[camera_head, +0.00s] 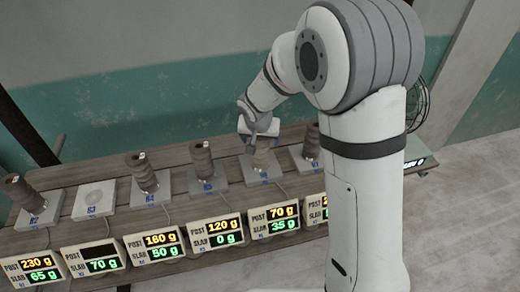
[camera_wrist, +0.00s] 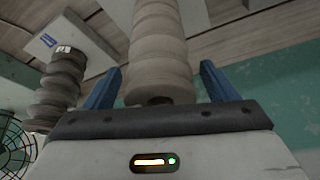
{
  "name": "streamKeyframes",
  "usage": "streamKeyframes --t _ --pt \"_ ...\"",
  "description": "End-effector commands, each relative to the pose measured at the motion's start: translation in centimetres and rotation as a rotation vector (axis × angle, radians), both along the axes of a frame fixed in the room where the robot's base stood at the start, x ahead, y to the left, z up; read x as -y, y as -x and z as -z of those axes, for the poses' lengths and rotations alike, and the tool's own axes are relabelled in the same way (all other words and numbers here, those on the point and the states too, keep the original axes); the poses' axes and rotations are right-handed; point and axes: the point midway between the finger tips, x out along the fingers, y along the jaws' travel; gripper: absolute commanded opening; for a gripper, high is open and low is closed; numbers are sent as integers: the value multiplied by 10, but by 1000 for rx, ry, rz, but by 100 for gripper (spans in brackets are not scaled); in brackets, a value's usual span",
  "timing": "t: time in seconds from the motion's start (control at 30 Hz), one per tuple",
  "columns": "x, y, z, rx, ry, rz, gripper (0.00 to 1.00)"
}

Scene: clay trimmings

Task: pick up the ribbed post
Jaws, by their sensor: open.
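Several grey-brown ribbed posts stand upright on grey slabs in the head view. My gripper (camera_head: 258,130) is over one post (camera_head: 262,160), second from the right in the row. In the wrist view this pale, shallowly ribbed post (camera_wrist: 158,55) lies between the two blue fingers of my gripper (camera_wrist: 160,84). The fingers are open, and I cannot tell whether either touches it. A darker, deeply ribbed post (camera_wrist: 62,85) stands to one side; it seems to be the rightmost post (camera_head: 310,140) in the head view. Other posts are at the left (camera_head: 22,192), (camera_head: 142,172) and middle (camera_head: 202,158).
The slabs rest on a plank table (camera_head: 110,160). One slab (camera_head: 93,198) is empty, with a round mark. Lit weight displays (camera_head: 152,245) line the front edge; the one before my gripper's post (camera_head: 272,220) reads 70 g and 35 g. A wire fan (camera_wrist: 14,140) stands near.

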Motion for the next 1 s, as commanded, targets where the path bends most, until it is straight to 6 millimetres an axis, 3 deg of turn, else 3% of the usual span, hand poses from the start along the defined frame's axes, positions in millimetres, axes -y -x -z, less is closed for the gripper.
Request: streamKeyframes --t 0.13,0.9,1.0 --pt "0 0 0 0 0 -1 78" --pt "-1 1 -1 0 0 -2 15" --pt "-2 0 -2 2 -1 -3 12"
